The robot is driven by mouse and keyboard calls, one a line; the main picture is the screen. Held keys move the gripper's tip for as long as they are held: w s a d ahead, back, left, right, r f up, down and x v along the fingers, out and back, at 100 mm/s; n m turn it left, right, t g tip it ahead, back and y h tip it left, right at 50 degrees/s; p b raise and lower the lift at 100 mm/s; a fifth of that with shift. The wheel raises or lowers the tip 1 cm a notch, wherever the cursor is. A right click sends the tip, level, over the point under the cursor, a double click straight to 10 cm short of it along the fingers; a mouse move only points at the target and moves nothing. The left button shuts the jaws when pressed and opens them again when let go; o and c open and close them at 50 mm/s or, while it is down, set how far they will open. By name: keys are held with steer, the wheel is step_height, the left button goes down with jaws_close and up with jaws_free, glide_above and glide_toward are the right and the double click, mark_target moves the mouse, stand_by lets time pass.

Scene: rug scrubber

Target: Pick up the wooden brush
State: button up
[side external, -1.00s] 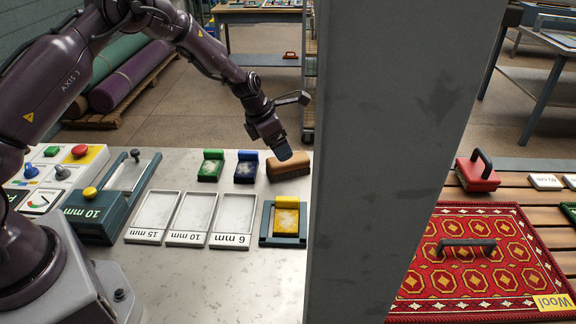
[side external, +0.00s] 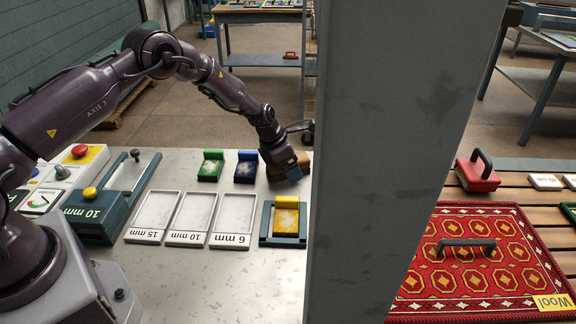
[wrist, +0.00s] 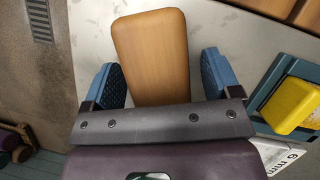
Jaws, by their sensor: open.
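The wooden brush (wrist: 152,55) shows from above in the wrist view as a tan wooden block with rounded corners. My gripper (wrist: 165,78) is open, with one blue finger on each side of the brush's near part. A gap shows between the block and each finger. In the side external view my gripper (side external: 290,173) is low over the table at the brush. I cannot tell its exact height above the table.
Green (side external: 210,166) and blue (side external: 246,167) scrubbers lie left of the brush. A yellow block (side external: 286,217) sits in a dark holder in front. Pale trays (side external: 191,214) lie nearer my base. A grey pillar (side external: 400,130) blocks part of the view on the right.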

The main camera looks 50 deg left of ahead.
steer(key=shift+f, duration=0.1)
steer(key=c, duration=1.1)
steer(key=shift+c, duration=0.2)
steer(key=shift+r, duration=0.35)
step_height(320, 180, up, 2)
steer(key=shift+r, duration=0.25)
steer(key=s+d+r, duration=0.1)
steer(key=s+r, duration=0.9)
steer(key=s, duration=0.4)
steer(key=shift+d, duration=0.3)
